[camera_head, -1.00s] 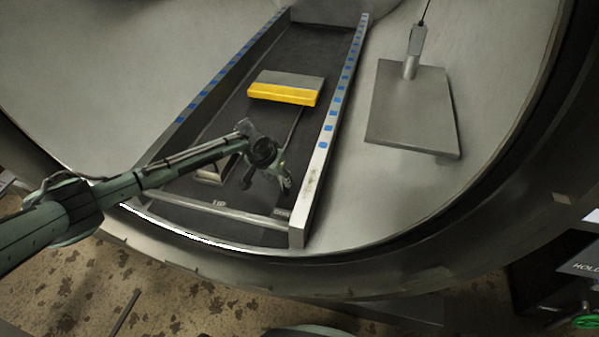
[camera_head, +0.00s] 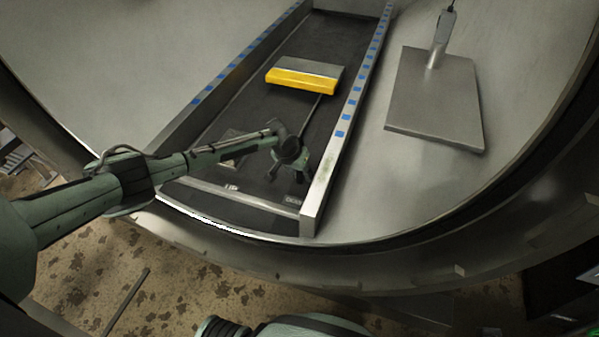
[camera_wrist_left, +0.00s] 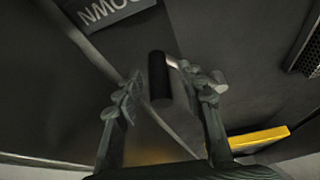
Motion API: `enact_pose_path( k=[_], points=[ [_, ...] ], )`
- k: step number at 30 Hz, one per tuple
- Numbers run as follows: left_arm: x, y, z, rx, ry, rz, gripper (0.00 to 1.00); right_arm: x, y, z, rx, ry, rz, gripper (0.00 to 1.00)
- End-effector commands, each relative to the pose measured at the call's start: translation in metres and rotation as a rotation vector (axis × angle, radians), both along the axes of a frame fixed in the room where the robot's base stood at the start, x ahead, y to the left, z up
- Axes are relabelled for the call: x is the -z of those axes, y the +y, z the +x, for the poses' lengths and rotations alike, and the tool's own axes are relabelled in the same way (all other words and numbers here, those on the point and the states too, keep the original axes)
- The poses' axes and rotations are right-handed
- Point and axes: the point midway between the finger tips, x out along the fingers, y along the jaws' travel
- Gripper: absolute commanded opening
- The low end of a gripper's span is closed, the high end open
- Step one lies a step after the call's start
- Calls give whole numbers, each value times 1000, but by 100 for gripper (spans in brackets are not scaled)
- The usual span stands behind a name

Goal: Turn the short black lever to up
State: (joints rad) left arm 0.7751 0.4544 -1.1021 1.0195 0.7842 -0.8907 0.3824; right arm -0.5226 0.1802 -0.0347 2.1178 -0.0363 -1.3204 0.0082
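The short lever (camera_wrist_left: 158,78), with a black tip and a grey body, shows in the left wrist view between the fingers of my left gripper (camera_wrist_left: 165,98). The fingers stand apart on either side of it, with a clear gap on the left; contact on the right cannot be told. In the head view my left gripper (camera_head: 287,175) is low over the dark track (camera_head: 262,200) near its front end and hides the lever. An UP label (camera_head: 231,187) lies to its left and a DOWN label (camera_head: 293,200) just in front. The DOWN label (camera_wrist_left: 108,10) appears upside down in the wrist view. My right gripper is not in view.
A yellow-edged block (camera_head: 300,81) sits farther up the track. A metal side rail (camera_head: 340,140) with blue marks runs close to the gripper's right. A flat grey plate with a handle (camera_head: 435,100) lies right of the rail. The round vessel rim curves in front.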

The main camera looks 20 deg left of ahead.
Motion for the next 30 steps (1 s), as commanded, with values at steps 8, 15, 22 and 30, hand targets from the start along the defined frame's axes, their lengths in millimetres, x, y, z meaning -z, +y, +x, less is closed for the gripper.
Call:
enact_pose_path(
  k=[8, 15, 22, 30],
  points=[
    [0, 0, 0, 0, 0, 0, 13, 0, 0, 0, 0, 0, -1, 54],
    [0, 0, 0, 0, 0, 0, 0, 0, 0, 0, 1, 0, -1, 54],
    [0, 1, 0, 1, 0, 0, 0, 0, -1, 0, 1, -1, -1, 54],
    [0, 7, -4, 30, 2, 3, 0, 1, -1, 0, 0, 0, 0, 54]
  ],
)
